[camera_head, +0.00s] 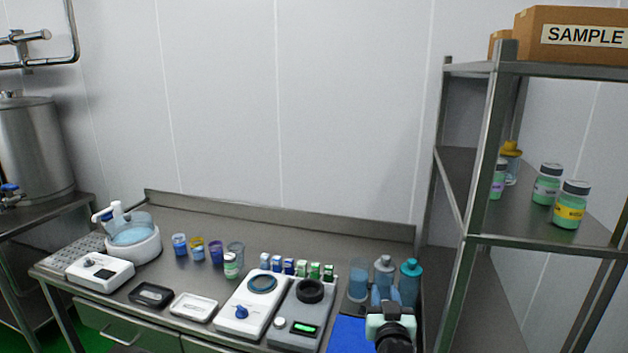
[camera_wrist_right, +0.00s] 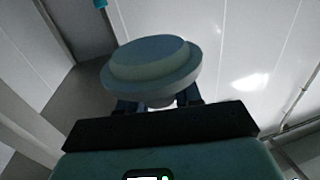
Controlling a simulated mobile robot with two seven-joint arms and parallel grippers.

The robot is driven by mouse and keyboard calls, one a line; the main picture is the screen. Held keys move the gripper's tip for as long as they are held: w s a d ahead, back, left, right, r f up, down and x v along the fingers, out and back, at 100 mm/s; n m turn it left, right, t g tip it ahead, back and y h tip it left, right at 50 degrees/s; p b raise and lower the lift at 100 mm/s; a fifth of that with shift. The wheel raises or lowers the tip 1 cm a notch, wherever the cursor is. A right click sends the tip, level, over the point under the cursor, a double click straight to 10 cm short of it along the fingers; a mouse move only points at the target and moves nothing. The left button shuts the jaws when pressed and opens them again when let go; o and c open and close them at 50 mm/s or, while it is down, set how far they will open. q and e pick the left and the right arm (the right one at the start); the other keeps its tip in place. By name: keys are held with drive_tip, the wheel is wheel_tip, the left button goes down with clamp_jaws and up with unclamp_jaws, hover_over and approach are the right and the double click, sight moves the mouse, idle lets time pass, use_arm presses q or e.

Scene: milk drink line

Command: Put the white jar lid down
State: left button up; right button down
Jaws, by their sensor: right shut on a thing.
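My right gripper (camera_head: 383,297) is low at the right end of the steel bench, in front of the bottles there. In the right wrist view it is shut on the white jar lid (camera_wrist_right: 150,65), a round, stepped disc that looks pale grey-green in shadow. The lid is held at the fingertips, tilted in that view, with the wall behind it. In the head view I cannot make out the lid at the gripper. My left gripper is not in view.
A blue mat (camera_head: 347,336) lies beside the right gripper. A blue-capped bottle (camera_head: 410,284) and others stand close behind it. Left of it are two bench devices (camera_head: 245,310) (camera_head: 298,326), a white tray (camera_head: 194,307) and a black tray (camera_head: 151,294). A shelf rack (camera_head: 476,200) stands right.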

drive_tip(key=s+d+f, duration=0.1)
drive_tip(key=s+f, duration=0.8)
drive_tip(key=f, duration=0.4)
drive_tip(key=s+f+y+p, duration=0.1)
drive_tip(key=s+f, duration=0.7)
drive_tip(key=f, duration=0.5)
drive_tip(key=shift+s+d+f+n+y+p, duration=0.2)
drive_tip(key=shift+s+d+n+y+p, duration=0.1)
drive_tip(key=shift+s+d+n, duration=0.1)
drive_tip(key=shift+w+a, duration=0.1)
drive_tip(key=shift+a, duration=0.1)
